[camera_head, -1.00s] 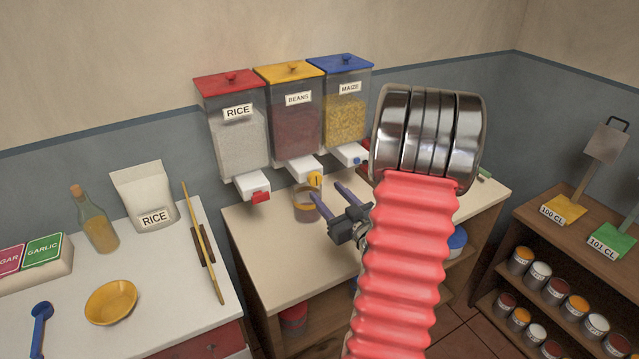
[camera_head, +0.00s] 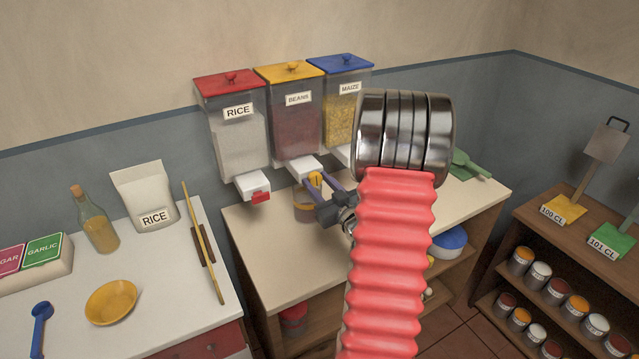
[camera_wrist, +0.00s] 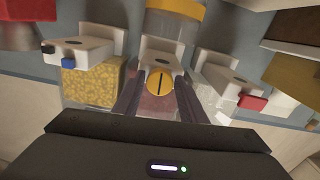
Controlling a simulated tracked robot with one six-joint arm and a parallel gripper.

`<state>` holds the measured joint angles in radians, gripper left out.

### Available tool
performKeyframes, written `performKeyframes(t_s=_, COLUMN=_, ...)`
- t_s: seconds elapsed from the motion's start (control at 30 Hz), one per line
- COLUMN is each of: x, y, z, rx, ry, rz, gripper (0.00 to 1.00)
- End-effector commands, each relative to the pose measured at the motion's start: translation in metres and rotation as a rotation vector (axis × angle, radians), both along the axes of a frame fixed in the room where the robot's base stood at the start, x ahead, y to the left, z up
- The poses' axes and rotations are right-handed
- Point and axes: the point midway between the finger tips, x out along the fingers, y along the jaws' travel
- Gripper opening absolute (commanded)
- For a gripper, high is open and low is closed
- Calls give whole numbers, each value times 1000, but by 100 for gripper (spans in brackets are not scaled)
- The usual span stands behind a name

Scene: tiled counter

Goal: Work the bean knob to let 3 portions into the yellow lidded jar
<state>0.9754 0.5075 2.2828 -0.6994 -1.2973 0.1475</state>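The bean dispenser (camera_head: 293,128) hangs in the middle of three, with a yellow lid and a BEANS label. Its round yellow knob (camera_head: 315,179) sits on the front of a white spout (camera_head: 300,168); in the wrist view the knob (camera_wrist: 160,82) has a dark upright line. A glass jar (camera_head: 302,212) stands below the spout, partly hidden by my gripper; the wrist view shows its glass and yellow band (camera_wrist: 178,10). My gripper (camera_head: 323,182) is open, one finger on each side of the knob. Whether the fingers touch it I cannot tell.
The rice dispenser (camera_head: 234,125) with a red knob (camera_head: 261,197) is at left, the maize dispenser (camera_head: 345,108) at right. A green scoop (camera_head: 468,165) lies on the counter's (camera_head: 270,250) right end. The left worktop holds a yellow bowl (camera_head: 111,301) and bottle (camera_head: 97,225).

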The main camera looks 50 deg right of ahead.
Motion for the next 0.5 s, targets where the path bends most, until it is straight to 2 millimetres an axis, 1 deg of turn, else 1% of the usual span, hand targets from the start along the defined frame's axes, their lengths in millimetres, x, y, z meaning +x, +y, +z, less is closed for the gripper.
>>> performKeyframes(t_s=0.03, x=0, y=0, z=0, rx=0, ry=0, rz=0, gripper=34)
performKeyframes(t_s=0.07, x=0, y=0, z=0, rx=0, ry=0, rz=0, gripper=32)
performKeyframes(t_s=0.37, x=0, y=0, z=0, rx=0, ry=0, rz=-1, gripper=11)
performKeyframes(t_s=0.5, x=0, y=0, z=0, rx=10, ry=-3, rz=-1, gripper=10)
